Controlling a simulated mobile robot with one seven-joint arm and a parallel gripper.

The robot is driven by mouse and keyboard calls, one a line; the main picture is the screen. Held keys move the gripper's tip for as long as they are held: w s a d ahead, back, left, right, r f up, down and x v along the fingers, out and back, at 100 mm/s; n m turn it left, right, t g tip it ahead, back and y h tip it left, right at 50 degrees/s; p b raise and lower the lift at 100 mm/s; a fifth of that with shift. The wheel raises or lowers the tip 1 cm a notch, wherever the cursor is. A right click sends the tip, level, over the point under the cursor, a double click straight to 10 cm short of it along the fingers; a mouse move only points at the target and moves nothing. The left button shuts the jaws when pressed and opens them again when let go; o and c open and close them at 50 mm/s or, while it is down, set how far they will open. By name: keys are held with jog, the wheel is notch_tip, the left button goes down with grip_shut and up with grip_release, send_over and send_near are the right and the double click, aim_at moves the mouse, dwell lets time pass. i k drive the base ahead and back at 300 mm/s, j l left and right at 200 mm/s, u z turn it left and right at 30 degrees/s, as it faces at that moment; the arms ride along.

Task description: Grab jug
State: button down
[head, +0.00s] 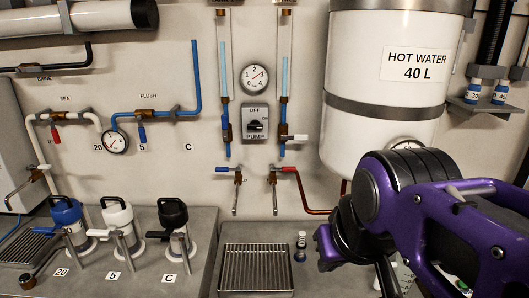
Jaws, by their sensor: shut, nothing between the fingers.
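One has a blue lid (67,212), one a white lid (118,218) and one a black lid (174,215). I cannot tell which one is meant. My purple and black arm fills the lower right. A narrow dark part at its lower end looks like my gripper (386,277), shut and empty, though its tips are hard to make out. It is well to the right of the vessels and apart from them.
Labels 20, 5 and C lie before the vessels. A grated drain tray (257,292) and a small bottle (300,247) are between them and my arm. Two taps (272,172) project from the wall above. A hot water tank (384,125) hangs behind my arm.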

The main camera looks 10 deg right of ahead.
aim_at(406, 277)
jog(key=k+j+z, duration=0.1)
jog(key=z, duration=1.1)
